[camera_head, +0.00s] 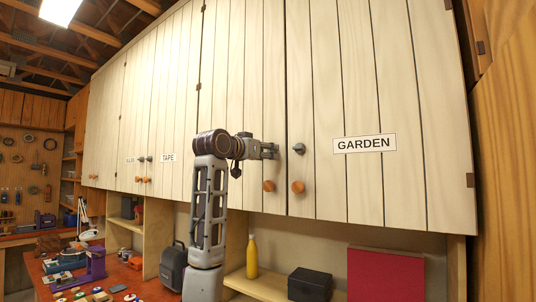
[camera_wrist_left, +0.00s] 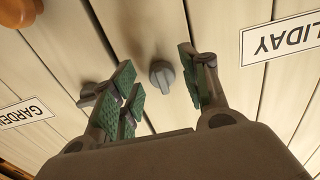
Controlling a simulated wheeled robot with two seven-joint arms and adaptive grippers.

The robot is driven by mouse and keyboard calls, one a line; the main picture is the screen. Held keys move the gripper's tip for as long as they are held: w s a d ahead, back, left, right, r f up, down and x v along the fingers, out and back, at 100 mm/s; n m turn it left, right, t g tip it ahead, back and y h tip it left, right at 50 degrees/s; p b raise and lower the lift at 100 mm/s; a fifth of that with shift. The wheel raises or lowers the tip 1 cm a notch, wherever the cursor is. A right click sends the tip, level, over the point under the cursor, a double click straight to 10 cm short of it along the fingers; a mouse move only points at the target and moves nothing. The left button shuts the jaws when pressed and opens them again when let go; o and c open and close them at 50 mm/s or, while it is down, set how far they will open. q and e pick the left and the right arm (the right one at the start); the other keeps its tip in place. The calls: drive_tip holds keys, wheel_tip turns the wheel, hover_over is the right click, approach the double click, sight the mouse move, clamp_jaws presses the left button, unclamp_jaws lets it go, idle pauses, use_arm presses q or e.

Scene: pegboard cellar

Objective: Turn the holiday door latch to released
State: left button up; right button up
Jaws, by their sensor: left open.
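The holiday door latch, a small grey turn knob (camera_wrist_left: 162,75), is on pale planks between my open left fingers in the left wrist view. Its raised grip runs roughly up and down in that tilted picture. I cannot tell how deep the fingers reach around it; no clear contact shows. The HOLIDAY label (camera_wrist_left: 283,38) is upside down and partly cut off at right. In the head view my left gripper (camera_head: 267,150) is at the cabinet front, hiding this latch and the label. My right gripper is out of view.
The garden door (camera_head: 340,90) is just right, with its own grey latch (camera_head: 300,147), close beside my left fingers. Round orange knobs (camera_head: 269,186) sit below. Under the cabinets are a yellow bottle (camera_head: 252,258), a black box (camera_head: 310,284) and a red panel (camera_head: 386,275).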

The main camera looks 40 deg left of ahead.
use_arm(q)
drive_tip(key=s+d, duration=0.1)
drive_tip(key=s, duration=0.9)
drive_tip(key=shift+s, duration=0.2)
drive_tip(key=shift+d, duration=0.1)
idle(0.4)
